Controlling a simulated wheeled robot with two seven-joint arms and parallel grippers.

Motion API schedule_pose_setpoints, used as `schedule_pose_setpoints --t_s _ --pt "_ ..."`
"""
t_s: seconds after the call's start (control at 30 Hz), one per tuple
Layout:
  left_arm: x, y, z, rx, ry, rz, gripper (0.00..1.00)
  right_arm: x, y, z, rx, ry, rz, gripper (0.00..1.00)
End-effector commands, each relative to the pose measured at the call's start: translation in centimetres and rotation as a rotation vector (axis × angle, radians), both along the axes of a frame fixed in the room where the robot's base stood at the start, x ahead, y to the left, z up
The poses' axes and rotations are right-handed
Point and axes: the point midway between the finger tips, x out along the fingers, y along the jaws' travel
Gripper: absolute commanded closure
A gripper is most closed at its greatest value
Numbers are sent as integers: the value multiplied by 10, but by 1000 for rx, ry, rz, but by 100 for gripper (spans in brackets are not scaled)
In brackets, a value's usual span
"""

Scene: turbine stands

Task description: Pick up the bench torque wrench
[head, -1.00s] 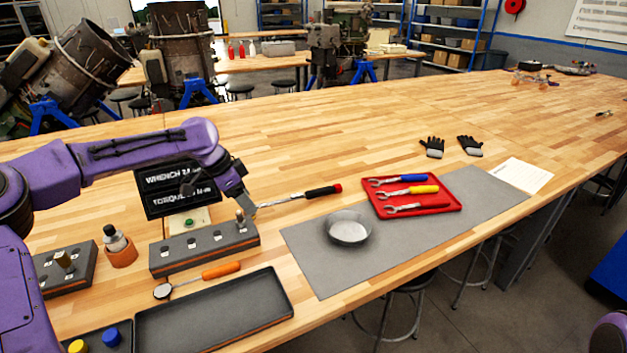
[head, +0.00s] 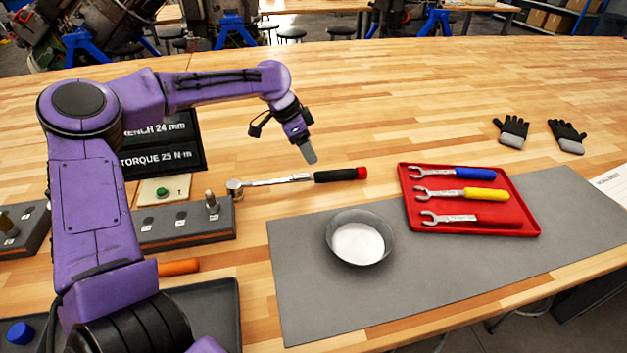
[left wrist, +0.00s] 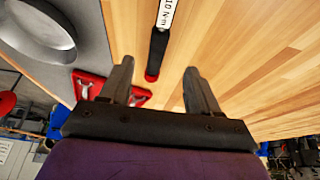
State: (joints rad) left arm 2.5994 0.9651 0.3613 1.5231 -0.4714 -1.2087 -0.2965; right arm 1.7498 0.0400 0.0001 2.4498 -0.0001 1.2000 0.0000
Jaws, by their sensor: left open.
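The bench torque wrench (head: 290,180) lies on the wooden table behind the grey mat. It has a silver shaft, a black grip and a red end cap at its right; its head is at the left, by the grey socket block. My left gripper (head: 309,158) is above the table, just behind and above the wrench near where shaft meets grip. In the left wrist view, my left gripper (left wrist: 157,78) is open, and the wrench's black grip and red end (left wrist: 157,55) show beyond the fingers, apart from them. The right gripper is not in view.
A grey mat (head: 300,290) holds a round dish (head: 360,240) and a red tray (head: 530,228) with three spanners. Black gloves (head: 513,130) lie at the right. A dark display (head: 165,145), a socket block (head: 185,230) and an orange-handled tool (head: 178,267) are at the left.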

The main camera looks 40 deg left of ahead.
Motion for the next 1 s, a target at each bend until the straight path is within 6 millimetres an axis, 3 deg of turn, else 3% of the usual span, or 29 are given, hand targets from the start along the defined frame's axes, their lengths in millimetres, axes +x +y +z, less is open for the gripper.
schedule_pose_setpoints --t_s 0.2,0.63,0.9,0.97,1.0 --pt "9 -8 -36 0 6 2 38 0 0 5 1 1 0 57" --pt "25 -22 -91 0 5 2 38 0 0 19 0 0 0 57" --pt "27 -24 -96 0 0 2 38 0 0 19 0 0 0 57" --pt "27 -24 -96 1 1 2 55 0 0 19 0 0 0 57" --pt "27 -24 -96 1 1 2 68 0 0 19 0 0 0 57"
